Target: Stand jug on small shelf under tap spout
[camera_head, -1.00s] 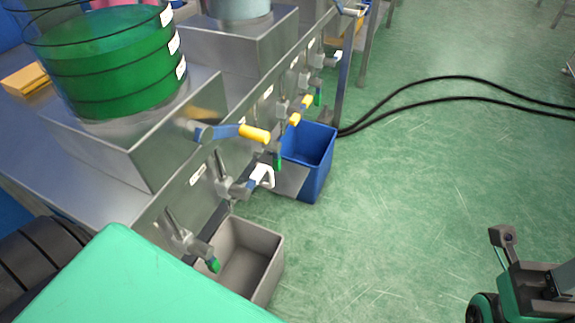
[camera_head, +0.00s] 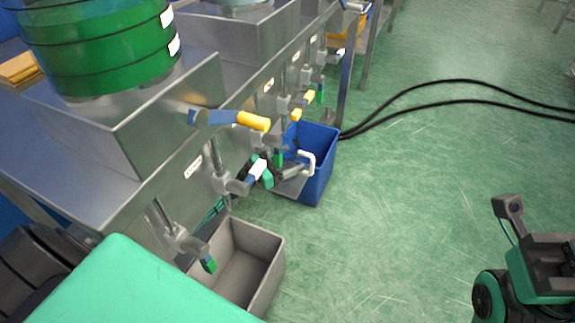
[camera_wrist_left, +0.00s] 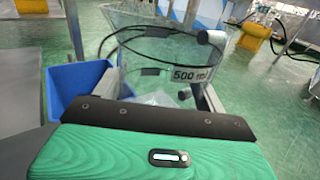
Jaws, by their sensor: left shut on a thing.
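The jug is clear with a dark rim line and a "500 ml" label; it fills the upper middle of the left wrist view (camera_wrist_left: 190,74). In the head view its pale handle (camera_head: 309,160) shows in front of the blue bin, and its clear body is hard to make out. My left gripper (camera_head: 288,172) is shut on the jug beside the bench front, partly hidden by the taps. A small grey shelf (camera_head: 289,190) lies just below the jug, near a green-tipped tap spout (camera_head: 278,160). I cannot tell whether the jug touches the shelf.
A blue bin (camera_head: 322,185) and a grey bin (camera_head: 267,280) stand on the floor by the bench. Several taps with yellow or white handles stick out from the bench.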

